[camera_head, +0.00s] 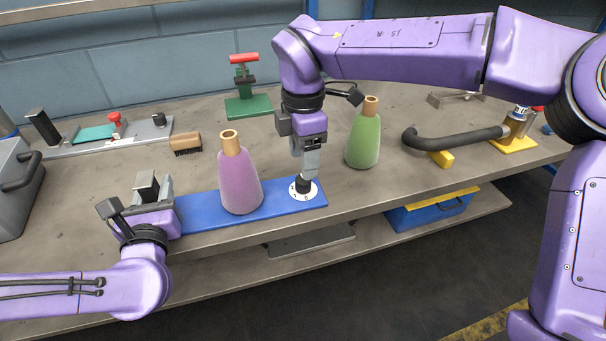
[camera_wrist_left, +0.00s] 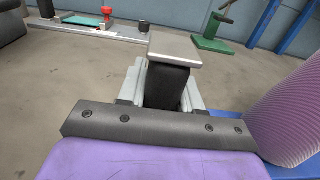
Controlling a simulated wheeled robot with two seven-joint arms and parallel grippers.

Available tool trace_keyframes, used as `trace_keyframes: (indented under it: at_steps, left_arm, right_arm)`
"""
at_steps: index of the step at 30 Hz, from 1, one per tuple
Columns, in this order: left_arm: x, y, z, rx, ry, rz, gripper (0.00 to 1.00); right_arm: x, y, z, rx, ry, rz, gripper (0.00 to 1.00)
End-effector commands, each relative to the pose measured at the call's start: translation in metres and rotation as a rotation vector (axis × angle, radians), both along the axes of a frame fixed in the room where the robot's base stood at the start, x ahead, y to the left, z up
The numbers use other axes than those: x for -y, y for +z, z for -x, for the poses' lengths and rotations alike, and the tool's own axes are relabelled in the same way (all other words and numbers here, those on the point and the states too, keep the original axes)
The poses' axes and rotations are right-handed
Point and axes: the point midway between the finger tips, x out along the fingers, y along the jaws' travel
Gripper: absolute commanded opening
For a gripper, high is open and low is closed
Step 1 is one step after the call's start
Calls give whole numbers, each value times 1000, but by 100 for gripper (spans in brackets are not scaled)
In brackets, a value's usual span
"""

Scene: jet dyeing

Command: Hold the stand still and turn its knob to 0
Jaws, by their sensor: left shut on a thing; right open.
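The stand is a blue base plate (camera_head: 200,210) near the table's front edge, with a pink yarn cone (camera_head: 240,183) upright on it. At its right end, a black knob (camera_head: 303,185) sits on a white dial (camera_head: 312,194); the dial marks are too small to read. My left gripper (camera_head: 150,192) is shut on a dark post (camera_wrist_left: 168,86) with a flat metal cap at the stand's left end. My right gripper (camera_head: 308,168) is open, pointing down directly above or around the knob; its fingers partly hide the knob.
A green cone (camera_head: 364,140) stands right of my right gripper. Behind are a wooden brush (camera_head: 186,143), a green clamp (camera_head: 246,105) with a red handle, and a fixture (camera_head: 110,138). A dark curved pipe (camera_head: 455,139) lies right. A blue bin (camera_head: 432,210) is on the lower shelf.

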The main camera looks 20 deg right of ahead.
Motion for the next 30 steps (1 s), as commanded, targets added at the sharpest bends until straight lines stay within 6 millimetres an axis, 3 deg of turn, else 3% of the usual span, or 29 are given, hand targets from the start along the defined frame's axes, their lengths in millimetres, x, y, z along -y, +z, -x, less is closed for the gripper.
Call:
trace_keyframes:
  at_steps: [6, 17, 18, 23, 30]
  left_arm:
    - [0, 0, 0, 0, 0, 0, 3]
    - [0, 0, 0, 0, 1, 0, 3]
    - [0, 0, 0, 0, 1, 0, 3]
    - [0, 0, 0, 0, 1, 0, 3]
    - [0, 0, 0, 0, 0, 0, 3]
  right_arm:
    - [0, -42, 0, -2, 1, 1, 61]
    - [0, -54, 0, -1, 1, 0, 61]
    - [0, -54, 0, -1, 2, 0, 58]
    - [0, -54, 0, 0, 2, 0, 6]
    - [0, -54, 0, 0, 13, 0, 4]
